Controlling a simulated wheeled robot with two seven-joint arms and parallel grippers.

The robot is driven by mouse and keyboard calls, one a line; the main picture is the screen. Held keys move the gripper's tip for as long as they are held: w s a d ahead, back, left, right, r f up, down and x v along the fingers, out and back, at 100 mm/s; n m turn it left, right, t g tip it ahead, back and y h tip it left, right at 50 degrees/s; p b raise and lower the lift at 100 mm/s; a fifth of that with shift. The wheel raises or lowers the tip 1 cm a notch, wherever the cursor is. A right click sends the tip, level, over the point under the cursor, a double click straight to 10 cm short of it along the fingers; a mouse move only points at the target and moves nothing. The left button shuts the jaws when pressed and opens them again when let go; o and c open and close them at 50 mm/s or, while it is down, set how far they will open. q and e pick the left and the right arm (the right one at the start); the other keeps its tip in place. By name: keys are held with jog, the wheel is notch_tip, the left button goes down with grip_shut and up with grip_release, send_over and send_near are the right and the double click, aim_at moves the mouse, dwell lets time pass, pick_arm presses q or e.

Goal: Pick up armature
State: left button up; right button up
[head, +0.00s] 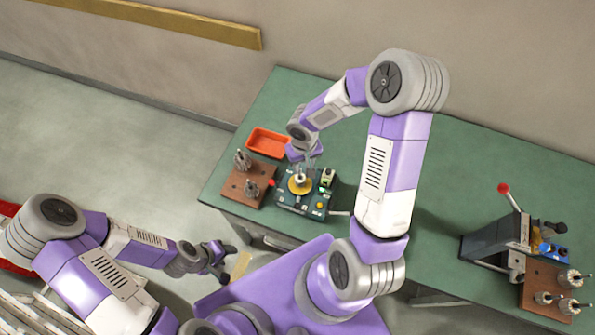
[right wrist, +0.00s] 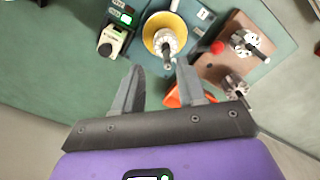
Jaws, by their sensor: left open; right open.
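An armature (right wrist: 167,40) stands in the yellow round holder (right wrist: 152,27) of the dark green winding machine (head: 288,199). My right gripper (head: 302,165) is over that machine; its fingers are small and partly hidden in the head view. In the right wrist view, my right gripper (right wrist: 162,73) is open and empty, and the armature shows just beyond its fingertips. Two more armatures, one at the back (head: 242,160) and one at the front (head: 251,188), stand on a brown board (head: 231,184) left of the machine. My left gripper (head: 226,263) is open and empty, off the table's front edge.
An orange tray (head: 268,143) lies behind the brown board. A dark bench device (head: 492,240) stands at the table's right, beside a second brown board (head: 541,277) with several armatures. The green table (head: 450,180) is clear between the two work areas.

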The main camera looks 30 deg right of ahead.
aim_at(300, 177)
jog(key=f, duration=0.3)
jog(key=a+f, duration=0.1)
jog(key=f, duration=0.1)
jog(key=shift+w, duration=0.15)
jog(key=shift+d+f, duration=0.1)
jog(key=shift+f, duration=0.55)
jog(key=shift+c, duration=0.4)
grip_shut()
